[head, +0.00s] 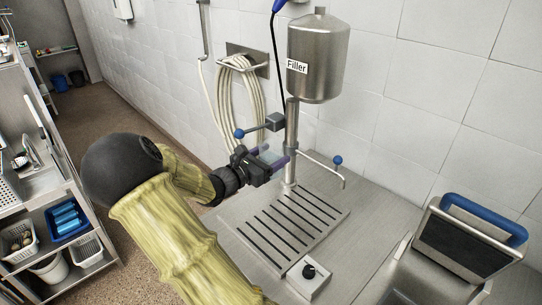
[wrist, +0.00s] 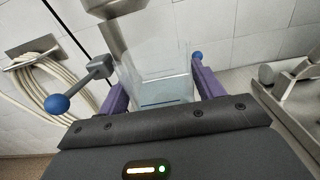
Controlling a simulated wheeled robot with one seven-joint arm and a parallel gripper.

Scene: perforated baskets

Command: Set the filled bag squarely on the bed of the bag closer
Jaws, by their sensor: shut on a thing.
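My gripper (head: 271,158) is shut on a clear bag (wrist: 160,66), its two purple fingers at the bag's left and right sides in the wrist view. The bag looks upright there, with a faint level line across it; its contents are hard to make out. In the head view the bag is only a pale patch between the fingers, beside the filler's post and above the slotted drain plate. The bag closer (head: 466,243), a metal machine with a dark panel and blue handle, stands at the right of the head view, well away from my gripper.
The steel filler (head: 318,62) hangs above and behind my gripper, with blue-knobbed levers (head: 338,160) close by. The slotted drain plate (head: 291,226) and a small box with a black knob (head: 309,272) lie on the bench. Coiled hose (head: 238,95) hangs on the wall.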

